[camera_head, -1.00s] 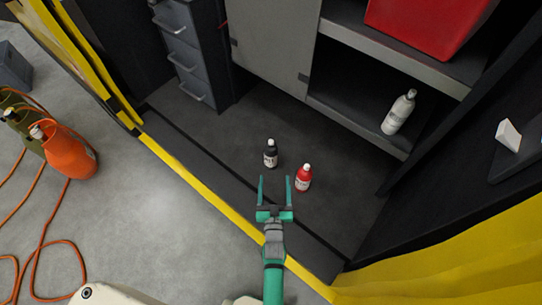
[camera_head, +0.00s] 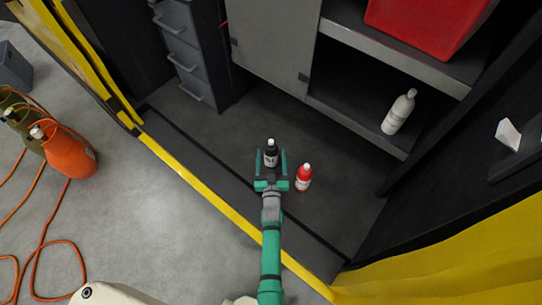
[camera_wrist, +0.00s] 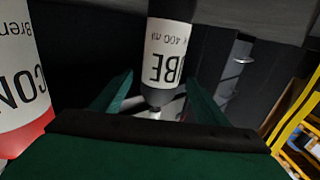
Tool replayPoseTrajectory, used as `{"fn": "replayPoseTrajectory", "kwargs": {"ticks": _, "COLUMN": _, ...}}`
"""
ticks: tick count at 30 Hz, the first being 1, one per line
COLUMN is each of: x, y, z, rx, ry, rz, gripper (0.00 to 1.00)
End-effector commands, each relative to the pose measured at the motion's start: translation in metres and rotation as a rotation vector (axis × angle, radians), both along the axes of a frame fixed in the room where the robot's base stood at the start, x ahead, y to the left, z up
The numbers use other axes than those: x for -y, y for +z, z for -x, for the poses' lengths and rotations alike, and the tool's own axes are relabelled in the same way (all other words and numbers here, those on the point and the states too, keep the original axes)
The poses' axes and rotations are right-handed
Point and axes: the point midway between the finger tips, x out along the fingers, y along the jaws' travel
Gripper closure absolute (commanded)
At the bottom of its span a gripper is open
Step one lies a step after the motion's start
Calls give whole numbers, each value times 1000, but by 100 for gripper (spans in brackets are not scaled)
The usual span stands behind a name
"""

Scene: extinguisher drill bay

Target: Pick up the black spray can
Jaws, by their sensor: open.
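The black spray can (camera_head: 271,153) stands upright on the dark floor of the bay, with a white label around its middle. My gripper (camera_head: 271,162) is open, with one finger on each side of the can in the head view. In the wrist view the can (camera_wrist: 170,45) shows between the two green fingers (camera_wrist: 160,95), label upside down. I cannot tell whether either finger touches it. A red spray can (camera_head: 304,177) with a white label stands just right of my gripper; part of it fills the left edge of the wrist view (camera_wrist: 20,75).
A grey shelf unit (camera_head: 358,126) behind holds a white bottle (camera_head: 398,112) and a red box (camera_head: 425,22). A grey drawer cabinet (camera_head: 186,55) stands at back left. A yellow-edged sill (camera_head: 200,187) runs along the front.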

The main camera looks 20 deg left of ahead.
Motion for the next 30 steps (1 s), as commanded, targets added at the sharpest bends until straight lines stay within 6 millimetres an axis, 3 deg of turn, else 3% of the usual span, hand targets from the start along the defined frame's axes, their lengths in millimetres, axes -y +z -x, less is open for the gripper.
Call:
{"fn": "replayPoseTrajectory", "kwargs": {"ticks": 6, "x": -8, "y": 0, "z": -21, "rx": 0, "ry": 1, "rz": -1, "gripper": 32}}
{"fn": "replayPoseTrajectory", "kwargs": {"ticks": 14, "x": -8, "y": -1, "z": -23, "rx": -1, "ry": 1, "rz": -1, "gripper": 32}}
{"fn": "replayPoseTrajectory", "kwargs": {"ticks": 17, "x": -8, "y": 0, "z": -23, "rx": -1, "ry": 1, "rz": -1, "gripper": 51}}
{"fn": "replayPoseTrajectory", "kwargs": {"ticks": 21, "x": -8, "y": 0, "z": -23, "rx": -1, "ry": 0, "rz": -1, "gripper": 84}}
{"fn": "replayPoseTrajectory", "kwargs": {"ticks": 30, "x": -9, "y": 2, "z": -23, "rx": 2, "ry": 1, "rz": -2, "gripper": 86}}
